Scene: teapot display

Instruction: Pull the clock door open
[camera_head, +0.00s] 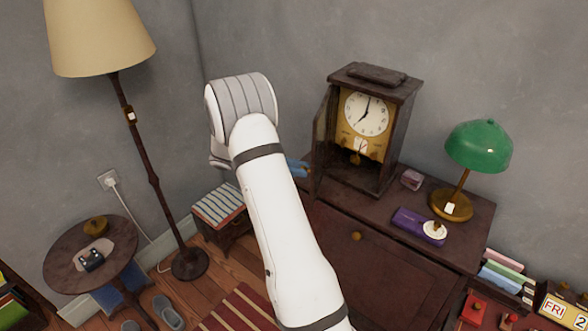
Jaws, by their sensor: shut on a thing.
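The clock (384,92) is a dark wooden case with a white dial and a brass-coloured front, standing upright on the cabinet. Its door (323,130) is a dark-framed panel hinged at the left side, swung outward so the dial and the pendulum space show uncovered. The rest of my gripper is hidden behind my white arm, and the exact contact is too small to see.
The dark cabinet (385,265) carries a green lamp (478,146), a purple box (412,222) and a small pink box (411,180) right of the clock. A floor lamp (140,150), a striped stool (220,205) and a round table (62,268) stand left.

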